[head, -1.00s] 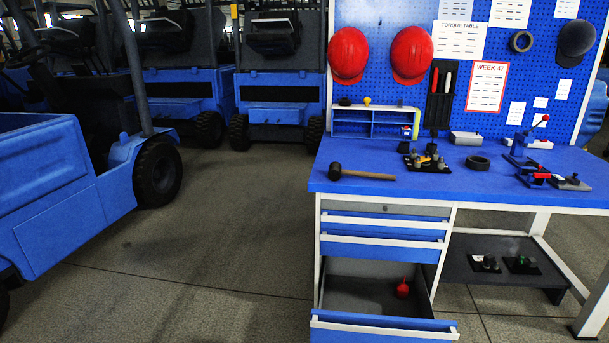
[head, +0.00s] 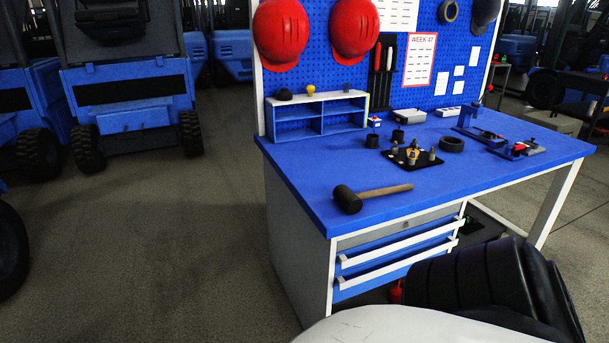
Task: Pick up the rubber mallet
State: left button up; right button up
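The rubber mallet (head: 384,192) lies on its side near the front left corner of the blue workbench top (head: 312,176). Its black head (head: 347,199) is to the left, close to the front edge, and its wooden handle points right. Nothing touches or covers it. Neither of my grippers shows in the head view, so their states are hidden.
Behind the mallet are a small blue shelf (head: 318,115), a black tray of small parts (head: 411,158) and a black ring (head: 452,145). Floor left of the bench is clear.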

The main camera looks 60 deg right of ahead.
aim_at(352, 202)
jog(key=z, duration=0.8)
jog(key=i, duration=1.25)
jog(key=z, duration=1.65)
jog(key=i, duration=0.4)
jog(key=z, duration=0.35)
